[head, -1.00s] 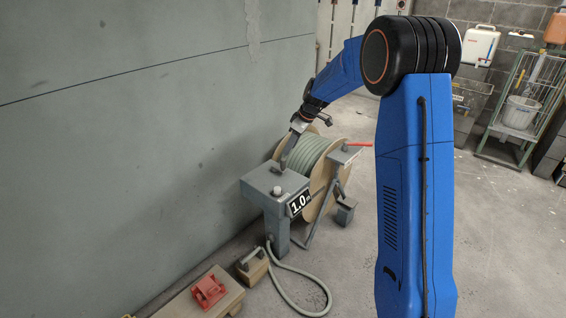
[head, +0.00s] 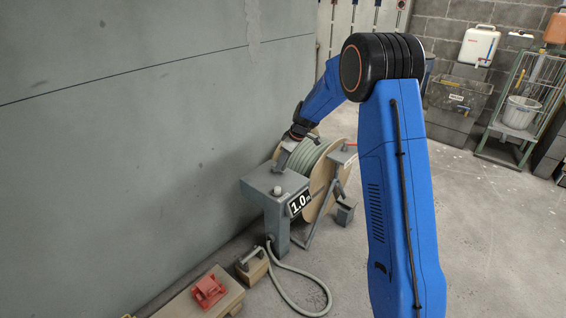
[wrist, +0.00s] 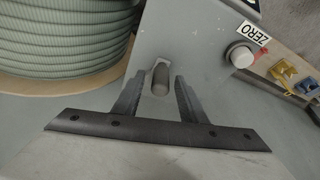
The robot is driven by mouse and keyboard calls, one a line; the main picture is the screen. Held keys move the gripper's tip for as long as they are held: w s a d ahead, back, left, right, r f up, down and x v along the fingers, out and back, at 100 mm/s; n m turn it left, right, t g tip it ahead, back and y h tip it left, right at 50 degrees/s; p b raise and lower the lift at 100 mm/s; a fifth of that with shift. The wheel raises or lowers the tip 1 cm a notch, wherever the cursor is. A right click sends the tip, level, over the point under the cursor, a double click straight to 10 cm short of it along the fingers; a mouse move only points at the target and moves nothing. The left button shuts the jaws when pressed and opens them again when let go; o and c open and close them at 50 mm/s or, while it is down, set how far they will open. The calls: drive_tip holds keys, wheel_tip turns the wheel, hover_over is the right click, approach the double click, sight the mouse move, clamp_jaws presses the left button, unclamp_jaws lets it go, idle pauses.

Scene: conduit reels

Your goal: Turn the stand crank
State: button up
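The grey measuring stand (head: 275,205) has a "1.0" display (head: 300,202) on its side and stands against the wall. A short grey upright knob (wrist: 160,77), which looks like the crank handle, shows in the wrist view at the stand's box. My gripper (head: 281,166) is low over the stand's top in the head view. In the wrist view my gripper (wrist: 158,90) is open, with one finger on each side of the knob and visible gaps between. The knob is hidden in the head view.
A reel of grey-green conduit (head: 308,160) is just behind the stand. A white button (wrist: 241,56) labelled ZERO is on the box. A conduit loop (head: 325,300) lies on open floor to the right.

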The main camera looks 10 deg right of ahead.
clamp_jaws()
drive_tip(key=shift+s, duration=0.1)
drive_tip(key=m, duration=0.1)
drive_tip(key=a+m+h, duration=0.1)
drive_tip(key=m, duration=0.1)
drive_tip(key=m+t, duration=0.1)
drive_tip(key=shift+s+a, duration=0.35)
drive_tip(key=shift+a, duration=0.05)
drive_tip(key=a+m+h, duration=0.1)
drive_tip(key=m, duration=0.1)
drive_tip(key=a+m+h, duration=0.1)
drive_tip(key=m, duration=0.1)
drive_tip(key=shift+m+t, duration=0.4)
drive_tip(key=m, duration=0.2)
drive_tip(key=a+m+h, duration=0.1)
drive_tip(key=m, duration=0.1)
drive_tip(key=w+a+m+h, duration=0.1)
drive_tip(key=m, duration=0.1)
drive_tip(key=shift+a, duration=0.1)
drive_tip(key=shift+w+a+m+g+h, duration=0.2)
drive_tip(key=shift+m+h, duration=0.1)
drive_tip(key=shift+m, duration=0.4)
drive_tip(key=shift+w+a+m+g+h, duration=0.2)
drive_tip(key=shift+w+m+h, duration=0.1)
drive_tip(key=shift+m, duration=0.4)
drive_tip(key=shift+w+a+m+g+h, duration=0.1)
drive_tip(key=shift+w+m+g+h, duration=0.15)
drive_tip(key=shift+m, duration=0.45)
drive_tip(key=shift+s, duration=0.1)
